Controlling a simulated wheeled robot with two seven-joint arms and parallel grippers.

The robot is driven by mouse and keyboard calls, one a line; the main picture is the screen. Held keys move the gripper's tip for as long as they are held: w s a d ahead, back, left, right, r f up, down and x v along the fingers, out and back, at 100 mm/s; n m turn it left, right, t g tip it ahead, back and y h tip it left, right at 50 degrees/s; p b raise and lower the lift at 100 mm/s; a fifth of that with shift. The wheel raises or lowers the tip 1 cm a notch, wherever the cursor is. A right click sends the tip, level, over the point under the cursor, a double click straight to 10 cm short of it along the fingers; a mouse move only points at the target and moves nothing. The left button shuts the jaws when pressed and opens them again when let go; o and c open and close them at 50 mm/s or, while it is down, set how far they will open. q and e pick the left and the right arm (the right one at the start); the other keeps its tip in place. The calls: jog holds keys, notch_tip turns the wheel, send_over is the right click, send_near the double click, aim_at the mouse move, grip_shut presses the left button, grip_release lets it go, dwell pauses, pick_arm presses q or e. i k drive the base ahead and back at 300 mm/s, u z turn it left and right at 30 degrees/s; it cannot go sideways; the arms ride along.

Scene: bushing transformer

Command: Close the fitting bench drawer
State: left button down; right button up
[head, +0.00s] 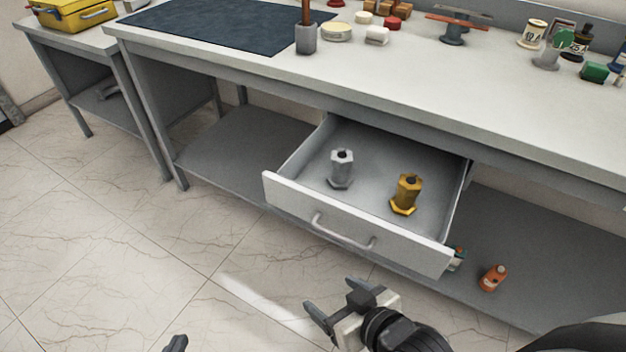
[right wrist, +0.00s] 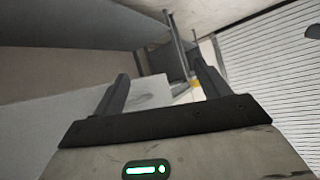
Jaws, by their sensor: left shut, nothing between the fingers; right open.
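The fitting bench drawer (head: 355,228) is pulled out from under the bench top in the head view, with a white front and a curved grey handle (head: 343,236). A silver hex fitting (head: 341,170) and a gold hex fitting (head: 406,194) stand upright inside it. My right gripper (head: 328,295) is open and empty, in front of and below the handle, apart from it. Its two spread fingers also show in the right wrist view (right wrist: 162,84). My left gripper (head: 175,343) shows only as a dark tip at the bottom edge, left of the drawer; it is shut and empty.
The bench top (head: 400,85) holds a dark mat (head: 215,25), bottles and small parts. A lower shelf (head: 245,150) runs under the drawer, with an orange bottle (head: 493,278) at its right. The tiled floor (head: 130,240) is clear in front.

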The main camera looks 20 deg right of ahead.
aim_at(361, 216)
jog(key=z, duration=1.3)
jog(key=k, duration=0.85)
jog(key=u, duration=0.75)
jog(key=i, duration=0.5)
jog(key=u, duration=0.05)
